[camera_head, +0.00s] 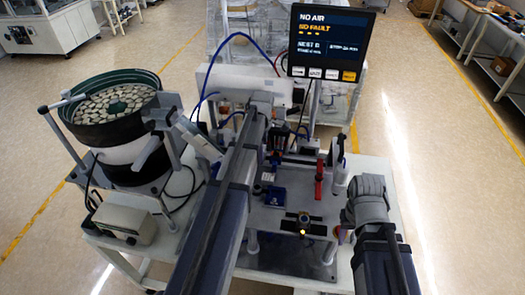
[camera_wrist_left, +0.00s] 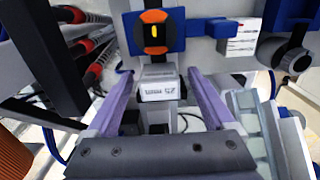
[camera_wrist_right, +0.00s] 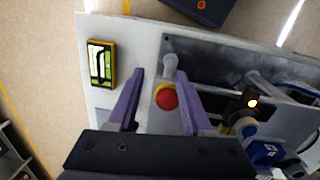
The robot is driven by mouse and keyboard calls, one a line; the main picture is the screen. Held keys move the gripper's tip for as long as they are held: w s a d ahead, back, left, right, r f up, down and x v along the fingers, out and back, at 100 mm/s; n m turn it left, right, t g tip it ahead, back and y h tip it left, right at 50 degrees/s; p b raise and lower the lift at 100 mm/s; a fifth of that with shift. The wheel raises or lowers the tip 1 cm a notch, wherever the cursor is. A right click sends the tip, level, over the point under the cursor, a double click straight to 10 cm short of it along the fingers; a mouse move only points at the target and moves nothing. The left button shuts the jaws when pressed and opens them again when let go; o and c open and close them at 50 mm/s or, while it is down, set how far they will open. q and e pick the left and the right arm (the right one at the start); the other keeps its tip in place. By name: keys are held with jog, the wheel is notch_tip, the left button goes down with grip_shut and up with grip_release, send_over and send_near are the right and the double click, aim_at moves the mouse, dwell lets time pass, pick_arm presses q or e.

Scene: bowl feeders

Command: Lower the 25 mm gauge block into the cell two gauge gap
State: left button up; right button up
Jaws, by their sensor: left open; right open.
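The gauge block (camera_wrist_left: 157,92), a small pale block whose upside-down label appears to read 25, shows in the left wrist view. My left gripper (camera_wrist_left: 157,76) is open, with one finger on each side of the block and visible space between. I cannot tell whether the block rests in a slot, and I cannot make out the cell two gauge gap. My right gripper (camera_wrist_right: 160,78) is open and empty in the right wrist view, above the table's edge area by a red button. In the head view my left arm hides part of the fixture.
A bowl feeder (camera_head: 110,105) full of pale discs stands at the left. A screen (camera_head: 330,45) reading NO AIR rises behind the fixture plate (camera_head: 265,222). A red upright part (camera_head: 318,180) stands on the plate. The red button (camera_wrist_right: 167,99) and a yellow-black device (camera_wrist_right: 101,65) lie near my right gripper.

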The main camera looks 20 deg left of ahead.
pick_arm(q)
notch_tip(320, 180, up, 8)
jog(key=p, duration=0.8)
jog(key=shift+f, duration=0.1)
jog(key=shift+f, duration=0.1)
